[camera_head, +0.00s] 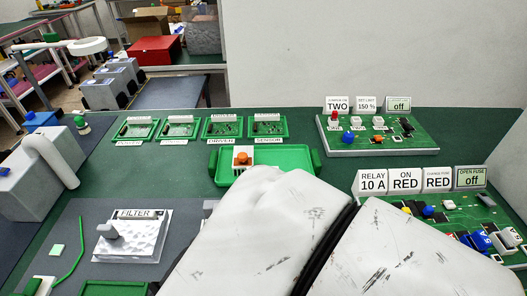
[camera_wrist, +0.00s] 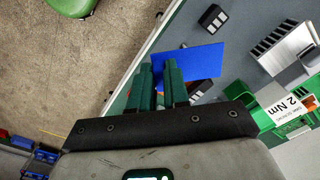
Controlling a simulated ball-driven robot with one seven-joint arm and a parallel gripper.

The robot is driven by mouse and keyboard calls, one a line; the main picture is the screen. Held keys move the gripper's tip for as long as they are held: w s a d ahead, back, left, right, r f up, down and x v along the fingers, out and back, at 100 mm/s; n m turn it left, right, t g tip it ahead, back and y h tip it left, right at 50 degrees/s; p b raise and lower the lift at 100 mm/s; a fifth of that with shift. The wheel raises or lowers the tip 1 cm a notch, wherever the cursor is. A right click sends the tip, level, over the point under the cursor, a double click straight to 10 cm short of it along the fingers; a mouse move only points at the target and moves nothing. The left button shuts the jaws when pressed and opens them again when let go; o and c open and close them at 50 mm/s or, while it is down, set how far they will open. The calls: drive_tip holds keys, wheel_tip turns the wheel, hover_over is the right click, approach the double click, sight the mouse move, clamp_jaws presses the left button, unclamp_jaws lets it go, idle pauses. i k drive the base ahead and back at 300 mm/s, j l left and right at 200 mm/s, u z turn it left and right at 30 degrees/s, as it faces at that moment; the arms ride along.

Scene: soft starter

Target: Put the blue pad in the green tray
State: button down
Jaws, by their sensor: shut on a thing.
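The blue pad (camera_wrist: 204,62) is a flat blue plate at the fingertips of my gripper (camera_wrist: 158,72) in the wrist view. My gripper is shut on it, with the pad reaching out to the right beyond the green fingers. The green tray (camera_head: 300,152) lies on the dark green bench in the middle of the head view. A white block with an orange knob (camera_head: 242,158) is at its left part. My arm covers the tray's front edge. In the head view my gripper and the pad are hidden or out of frame.
Several green circuit boards (camera_head: 222,127) lie behind the tray. Labelled panels (camera_head: 375,135) stand at the right. A filter block (camera_head: 133,234) sits on the grey mat at the left. In the wrist view, the bench edge (camera_wrist: 150,45) runs beside the pad, with floor to its left.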

sight(265, 163)
drive_tip(key=i, duration=1)
